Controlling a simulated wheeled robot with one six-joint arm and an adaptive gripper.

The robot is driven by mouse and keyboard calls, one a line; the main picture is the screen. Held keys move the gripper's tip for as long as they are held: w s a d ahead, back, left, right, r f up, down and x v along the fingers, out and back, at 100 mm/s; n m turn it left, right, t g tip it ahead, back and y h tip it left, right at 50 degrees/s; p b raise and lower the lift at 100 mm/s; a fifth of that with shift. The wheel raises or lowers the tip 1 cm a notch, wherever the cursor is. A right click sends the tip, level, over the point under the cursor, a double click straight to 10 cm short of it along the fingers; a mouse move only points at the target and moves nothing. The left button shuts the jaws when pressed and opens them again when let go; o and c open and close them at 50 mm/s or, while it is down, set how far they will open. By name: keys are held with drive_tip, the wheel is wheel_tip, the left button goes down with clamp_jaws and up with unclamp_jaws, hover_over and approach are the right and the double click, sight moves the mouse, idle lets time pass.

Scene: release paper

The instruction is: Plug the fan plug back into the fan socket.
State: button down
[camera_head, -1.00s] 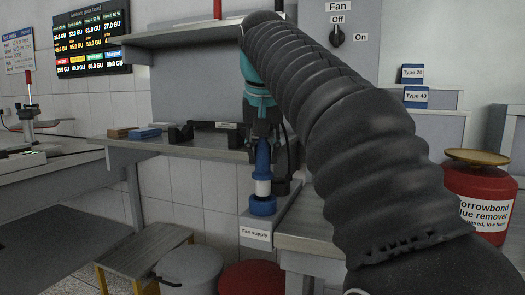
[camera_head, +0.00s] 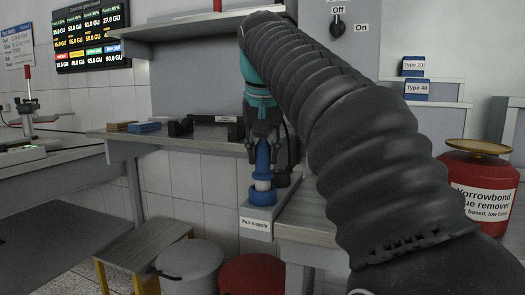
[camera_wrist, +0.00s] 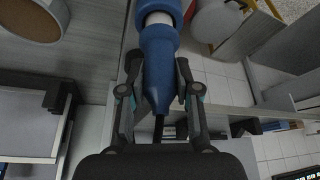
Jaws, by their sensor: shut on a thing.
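The fan plug (camera_head: 263,160) is blue and upright, with its narrow cable end upward. My gripper (camera_head: 265,150) is shut on its body from above. Below the plug is a white band (camera_head: 262,185), and below that the round blue fan socket (camera_head: 262,197) on the box labelled "Fan supply" (camera_head: 256,225). Plug, band and socket are in line. In the wrist view the plug (camera_wrist: 158,55) lies between my two fingers, with the white band (camera_wrist: 158,18) beyond it. A short white stretch still shows; I cannot tell whether the plug is fully seated.
A grey counter (camera_head: 310,215) stands just right of the socket box. A shelf (camera_head: 185,143) with small blocks is behind, left. A fan switch (camera_head: 338,25) is on the wall. A red glue-remover drum (camera_head: 480,195) stands right. Stools (camera_head: 145,250) are below left.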

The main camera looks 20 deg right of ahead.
drive_tip(key=shift+f+b, duration=0.5)
drive_tip(key=shift+f, duration=0.25)
drive_tip(key=c, duration=0.7)
unclamp_jaws()
drive_tip(key=shift+c, duration=0.2)
drive_tip(key=shift+v, duration=3.75)
drive_tip(key=s+f+n, duration=0.1)
drive_tip(key=s+f, duration=0.5)
drive_tip(key=f, duration=0.5)
drive_tip(key=s+f+n+p, duration=0.1)
drive_tip(key=s+f, duration=0.6)
drive_tip(key=f, duration=0.5)
drive_tip(key=s+f+n+t+y+p, duration=0.1)
drive_tip(key=s+f, duration=0.6)
drive_tip(key=f, duration=0.5)
drive_tip(key=shift+d+f, duration=0.2)
drive_tip(key=shift+d, duration=0.2)
